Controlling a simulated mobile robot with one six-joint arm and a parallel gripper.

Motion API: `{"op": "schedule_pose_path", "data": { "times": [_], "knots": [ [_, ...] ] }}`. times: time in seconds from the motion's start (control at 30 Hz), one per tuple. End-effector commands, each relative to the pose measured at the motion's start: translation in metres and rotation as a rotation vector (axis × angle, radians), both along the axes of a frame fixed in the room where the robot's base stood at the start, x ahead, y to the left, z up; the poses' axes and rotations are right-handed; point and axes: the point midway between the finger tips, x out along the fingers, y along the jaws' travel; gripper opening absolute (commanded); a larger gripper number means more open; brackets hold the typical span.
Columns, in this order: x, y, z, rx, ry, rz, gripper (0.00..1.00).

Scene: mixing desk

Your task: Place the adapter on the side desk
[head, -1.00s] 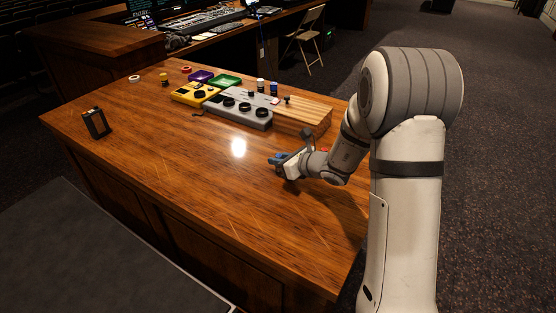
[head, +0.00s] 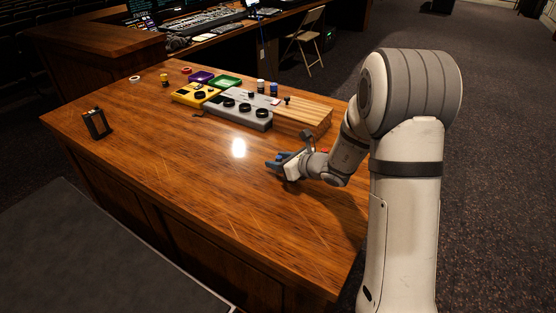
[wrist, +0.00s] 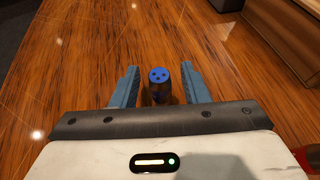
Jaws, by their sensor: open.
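The adapter (wrist: 159,76), a dark cylinder with a blue top face and small dark holes, shows in the wrist view between my gripper's two blue fingers. Its top faces the wrist camera, with a gap to each finger. Its lower part is hard to make out. My gripper (wrist: 160,67) is open around it. In the head view my gripper (head: 274,161) is low over the right part of the wooden desk (head: 190,170). I cannot pick out the adapter in the head view.
A grey box with black knobs (head: 240,109), a yellow box (head: 195,94), a wooden block (head: 303,116) and green (head: 226,81) and purple (head: 201,77) trays stand at the back. A black holder (head: 97,123) stands at left. The desk's front middle is clear.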

Motion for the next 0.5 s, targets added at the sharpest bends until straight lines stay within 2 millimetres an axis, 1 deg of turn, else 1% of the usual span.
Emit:
{"op": "schedule_pose_path", "data": {
  "times": [0.13,0.4,0.5],
  "knots": [
    [-0.014,-0.016,0.011,0.000,-0.003,-0.004,0.41],
    [-0.053,-0.056,0.034,-0.001,-0.002,-0.006,0.41],
    [-0.064,-0.067,0.040,0.000,-0.003,-0.005,0.41]
  ]
}}
